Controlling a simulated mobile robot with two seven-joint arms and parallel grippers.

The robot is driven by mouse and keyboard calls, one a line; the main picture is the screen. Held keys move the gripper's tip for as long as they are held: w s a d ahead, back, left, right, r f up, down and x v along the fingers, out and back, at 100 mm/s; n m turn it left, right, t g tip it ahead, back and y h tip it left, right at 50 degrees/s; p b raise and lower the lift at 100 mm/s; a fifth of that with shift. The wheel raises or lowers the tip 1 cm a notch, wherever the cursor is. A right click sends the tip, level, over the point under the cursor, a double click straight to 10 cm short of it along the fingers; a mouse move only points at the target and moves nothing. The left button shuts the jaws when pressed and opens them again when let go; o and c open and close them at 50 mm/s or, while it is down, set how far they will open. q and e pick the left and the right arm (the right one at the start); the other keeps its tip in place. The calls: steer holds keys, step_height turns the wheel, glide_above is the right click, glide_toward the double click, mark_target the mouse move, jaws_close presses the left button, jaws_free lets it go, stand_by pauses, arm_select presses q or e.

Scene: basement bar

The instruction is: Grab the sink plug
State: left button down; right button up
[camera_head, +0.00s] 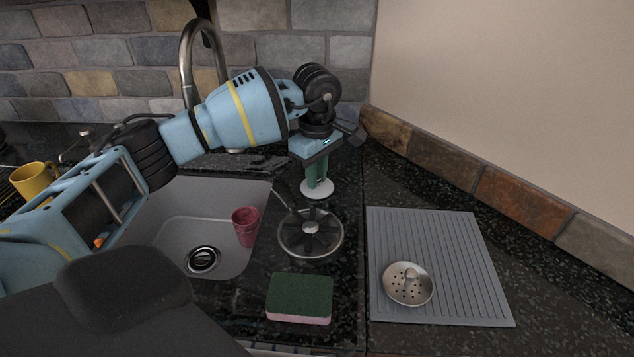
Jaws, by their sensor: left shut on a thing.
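My left gripper (318,180) points down over the dark counter to the right of the sink basin. Its green fingers are shut on a small white round piece, which I take to be the sink plug (317,190). I cannot tell whether the disc touches the counter. My right gripper is not in view.
A round metal strainer (311,234) lies just in front of the gripper. A sponge (300,297) is nearer. A perforated metal piece (408,284) rests on the grey mat (440,235) at right. A pink cup (245,227) stands in the sink (175,232); a faucet (187,62) rises behind.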

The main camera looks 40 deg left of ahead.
arm_select(q)
steer(key=shift+r, duration=0.15)
steer(key=shift+r, duration=0.6)
step_height(320, 180, up, 2)
steer(key=shift+s+d+r, duration=0.1)
steer(key=shift+d, duration=0.05)
steer(key=s+d, duration=0.6)
steer(key=s, duration=0.1)
steer(key=s+d+r+b, duration=0.1)
steer(key=s+d, duration=0.2)
steer(key=d, duration=0.1)
steer(key=shift+s+d, duration=0.1)
steer(key=shift+s, duration=0.2)
steer(key=shift+s+d+r, duration=0.15)
steer(key=shift+s+d, duration=0.2)
